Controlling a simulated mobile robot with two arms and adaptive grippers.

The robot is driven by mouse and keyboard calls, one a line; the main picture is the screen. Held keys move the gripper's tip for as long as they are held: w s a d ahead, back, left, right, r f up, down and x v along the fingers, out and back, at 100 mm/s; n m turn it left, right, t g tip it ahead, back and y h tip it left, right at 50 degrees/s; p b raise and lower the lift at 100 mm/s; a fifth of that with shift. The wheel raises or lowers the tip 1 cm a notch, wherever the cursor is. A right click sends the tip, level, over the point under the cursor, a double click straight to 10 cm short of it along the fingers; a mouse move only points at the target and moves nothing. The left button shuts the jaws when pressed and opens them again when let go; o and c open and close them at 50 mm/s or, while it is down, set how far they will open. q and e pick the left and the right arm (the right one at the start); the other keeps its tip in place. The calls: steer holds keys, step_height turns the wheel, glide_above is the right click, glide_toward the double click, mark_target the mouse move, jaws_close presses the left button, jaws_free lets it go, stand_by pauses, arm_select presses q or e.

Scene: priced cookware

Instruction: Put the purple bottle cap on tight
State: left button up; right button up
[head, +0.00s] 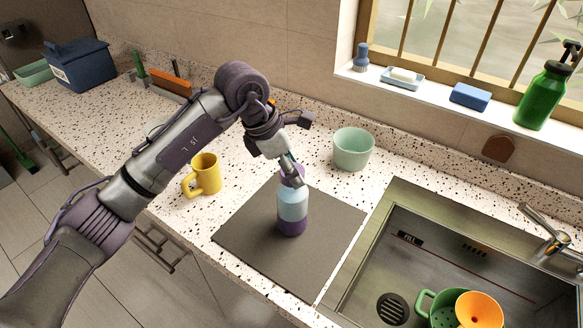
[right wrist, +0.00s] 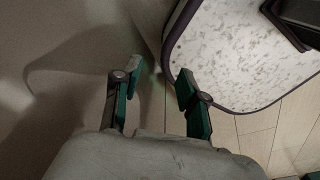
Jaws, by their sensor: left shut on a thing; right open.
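A bottle (head: 292,208) with a pale blue and white body and a purple lower part stands upright on a dark grey mat (head: 250,238). My left gripper (head: 291,168) comes down over its top and is shut on the purple bottle cap (head: 294,180). The cap sits at the bottle's neck, mostly hidden by the fingers, so I cannot tell how tight it is. My right gripper (right wrist: 156,90) is open and empty in the right wrist view, away from the bottle.
A yellow mug (head: 206,174) is left of the mat, and a pale green bowl (head: 353,150) is behind it. The sink (head: 430,250) at right holds a green colander (head: 440,306) and an orange funnel (head: 480,311). The mat around the bottle is clear.

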arm_select(q)
steer(key=shift+b, duration=0.55)
stand_by(1.0)
steer(key=shift+f+b, duration=0.55)
steer(key=shift+b, duration=0.05)
stand_by(0.4)
